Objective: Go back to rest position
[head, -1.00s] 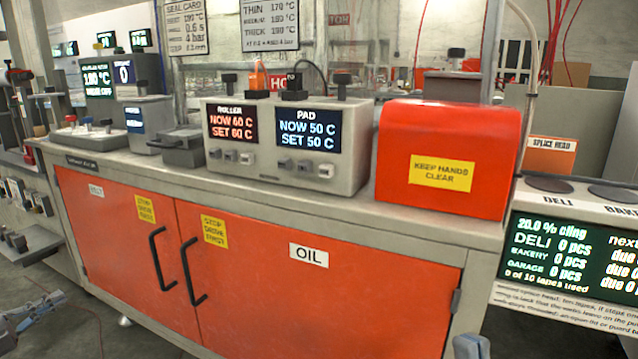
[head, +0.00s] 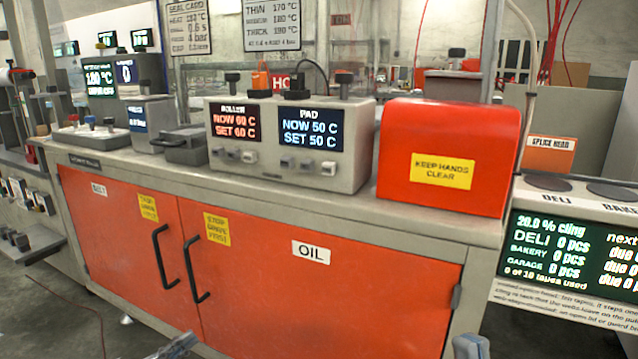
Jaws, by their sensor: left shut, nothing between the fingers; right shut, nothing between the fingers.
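My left gripper (head: 176,345) shows only as a small grey tip at the bottom edge, in front of the orange cabinet. It is shut and empty, and the rest of it is cut off. My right gripper (head: 471,346) shows as a rounded grey piece at the bottom edge, right of the cabinet doors. It is shut and empty, and most of it lies below the frame. Neither touches anything that I can see.
A workbench with orange cabinet doors (head: 330,295) and black handles fills the middle. On it stand a roller and pad controller (head: 290,170) and a red guard (head: 455,130). A splice station screen (head: 570,250) is at right. Grey floor shows at lower left.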

